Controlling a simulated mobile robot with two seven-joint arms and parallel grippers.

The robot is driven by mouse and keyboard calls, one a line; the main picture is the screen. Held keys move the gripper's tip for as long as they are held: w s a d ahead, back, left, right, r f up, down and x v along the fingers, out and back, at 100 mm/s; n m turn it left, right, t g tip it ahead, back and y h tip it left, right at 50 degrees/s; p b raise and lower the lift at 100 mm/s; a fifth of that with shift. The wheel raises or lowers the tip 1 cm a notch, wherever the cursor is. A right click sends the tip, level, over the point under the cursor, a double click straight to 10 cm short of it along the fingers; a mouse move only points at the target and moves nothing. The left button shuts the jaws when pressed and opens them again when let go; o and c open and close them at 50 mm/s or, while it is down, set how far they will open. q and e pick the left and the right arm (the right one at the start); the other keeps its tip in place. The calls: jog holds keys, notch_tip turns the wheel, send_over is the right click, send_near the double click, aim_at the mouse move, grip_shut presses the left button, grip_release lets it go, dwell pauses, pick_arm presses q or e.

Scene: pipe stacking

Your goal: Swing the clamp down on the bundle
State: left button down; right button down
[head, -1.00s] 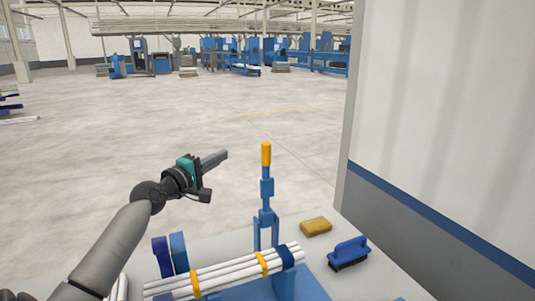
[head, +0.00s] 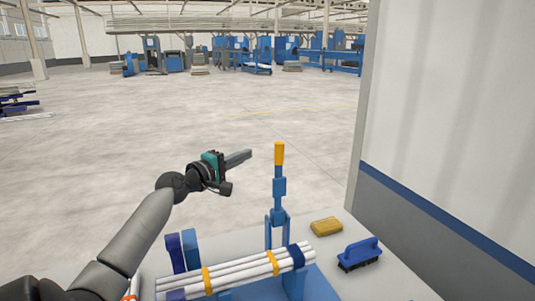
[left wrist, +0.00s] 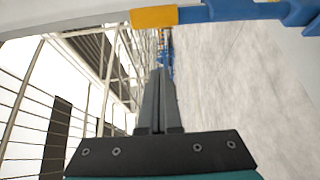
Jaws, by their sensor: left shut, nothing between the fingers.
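The clamp (head: 279,187) is a blue lever with a yellow handle, standing upright behind the bundle in the head view. Its yellow handle (left wrist: 154,16) and blue arm cross the top of the left wrist view. The bundle (head: 236,271) is several white pipes held by yellow bands, lying in blue supports. My left gripper (head: 238,159) is shut and empty, to the left of the yellow handle and apart from it. Its closed fingers also show in the left wrist view (left wrist: 159,100). My right gripper is not in view.
A yellow sponge-like block (head: 326,226) and a blue brush (head: 360,254) lie on the table (head: 385,284) right of the clamp. A pale wall (head: 450,130) with a blue stripe stands at the right. The floor beyond the table is open.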

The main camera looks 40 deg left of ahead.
pick_arm(q)
jog(key=w, duration=0.7)
jog(key=shift+s+d+p, duration=0.35)
jog(key=shift+d+p, duration=0.4)
jog(key=shift+d, duration=0.15)
jog(key=shift+s+d+p, duration=0.3)
jog(key=shift+d+p, duration=0.45)
jog(key=shift+d, duration=0.1)
